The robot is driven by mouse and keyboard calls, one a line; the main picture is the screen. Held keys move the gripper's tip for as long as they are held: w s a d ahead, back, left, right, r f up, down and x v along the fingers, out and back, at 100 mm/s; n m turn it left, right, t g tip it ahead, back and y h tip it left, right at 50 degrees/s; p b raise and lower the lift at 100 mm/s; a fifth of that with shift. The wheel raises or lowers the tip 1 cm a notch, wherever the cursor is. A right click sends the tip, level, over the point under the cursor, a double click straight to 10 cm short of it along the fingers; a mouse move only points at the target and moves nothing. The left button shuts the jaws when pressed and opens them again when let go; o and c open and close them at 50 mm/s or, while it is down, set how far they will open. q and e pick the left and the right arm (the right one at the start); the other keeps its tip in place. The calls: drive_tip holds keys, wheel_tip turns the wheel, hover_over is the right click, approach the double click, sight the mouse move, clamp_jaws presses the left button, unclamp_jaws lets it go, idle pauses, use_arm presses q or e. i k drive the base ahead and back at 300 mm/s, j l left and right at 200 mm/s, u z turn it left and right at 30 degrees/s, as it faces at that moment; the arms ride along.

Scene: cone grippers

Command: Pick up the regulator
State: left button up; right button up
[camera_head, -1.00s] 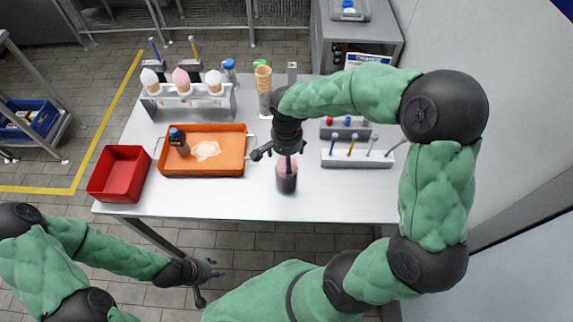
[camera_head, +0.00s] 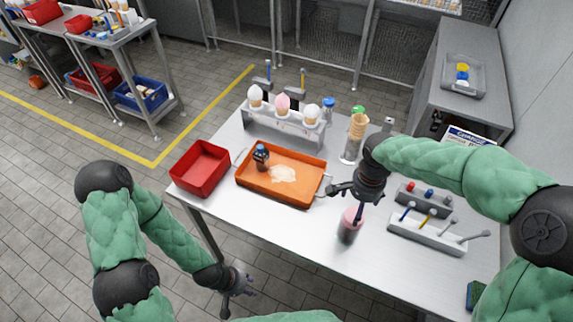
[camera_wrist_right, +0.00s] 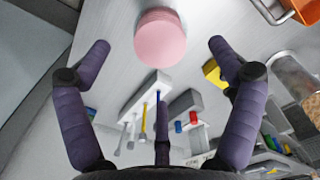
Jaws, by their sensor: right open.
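I cannot tell for sure which thing is the regulator. My right gripper (camera_head: 345,200) is open and empty, above a dark jar with a pink top (camera_head: 348,229) on the table. In the right wrist view the round pink top (camera_wrist_right: 161,38) lies between the spread purple fingertips (camera_wrist_right: 159,47), with gaps on both sides. A grey block with red and blue knobs (camera_head: 424,198) stands right of the jar; it also shows in the wrist view (camera_wrist_right: 188,122). My left gripper (camera_head: 239,289) looks open and empty, in front of the table and off it.
An orange tray (camera_head: 265,192) with a small bottle (camera_head: 261,157), a red bin (camera_head: 200,168) and a cone rack (camera_head: 290,125) stand left. Stacked cones (camera_head: 356,132) stand behind my right gripper.

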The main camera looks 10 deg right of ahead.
sight(261, 160)
drive_tip(key=i+j+u, duration=0.3)
drive_tip(key=i, duration=0.15)
drive_tip(key=i+j+u, duration=0.1)
drive_tip(key=i+u, duration=0.2)
drive_tip(key=i, duration=0.1)
